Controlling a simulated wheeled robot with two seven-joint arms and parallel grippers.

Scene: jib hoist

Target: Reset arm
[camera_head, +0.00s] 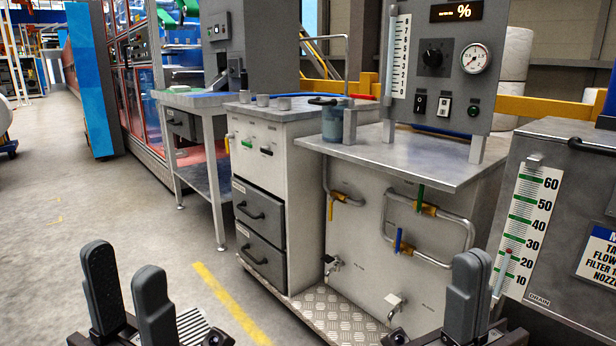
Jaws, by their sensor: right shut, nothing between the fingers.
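My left gripper (124,268) is at the lower left, with its two dark fingers apart and floor visible between them. It is empty and held above the floor. My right gripper (469,268) is at the lower right, its fingers together with nothing between them. It is in front of the lower part of the light-coloured cabinet (370,225) with pipes and valves, and apart from it as far as I can tell. I cannot make out a jib hoist in this view.
A control panel (445,100) with a gauge stands on the cabinet's metal top. A drawer unit (268,165) and a metal table (195,100) stand to its left. A grey tank (555,220) with a scale is at the right.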

